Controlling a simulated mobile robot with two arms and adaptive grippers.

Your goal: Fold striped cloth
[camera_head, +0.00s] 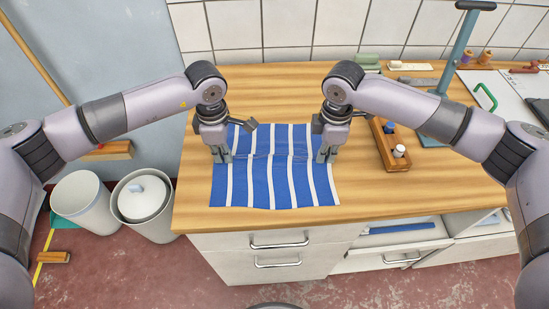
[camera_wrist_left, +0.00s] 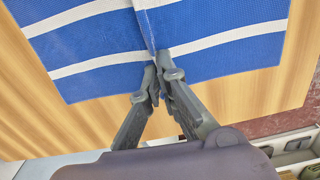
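The blue and white striped cloth (camera_head: 275,185) lies spread on the wooden worktop, with a low raised crease running across it between my two grippers. My left gripper (camera_head: 222,158) points down at the cloth's left edge. In the left wrist view the left fingertips (camera_wrist_left: 158,72) are closed together on a pinched ridge of the cloth (camera_wrist_left: 210,58). My right gripper (camera_head: 327,157) points down at the cloth's right edge, its fingers close together at the other end of the crease. The fine contact of the right fingertips is too small to see clearly.
A wooden tray (camera_head: 382,150) with small bottles stands right of the cloth, near my right arm. A teal stand (camera_head: 458,45) is behind it. The worktop (camera_head: 285,90) behind the cloth is clear. Bins (camera_head: 143,203) stand on the floor at left.

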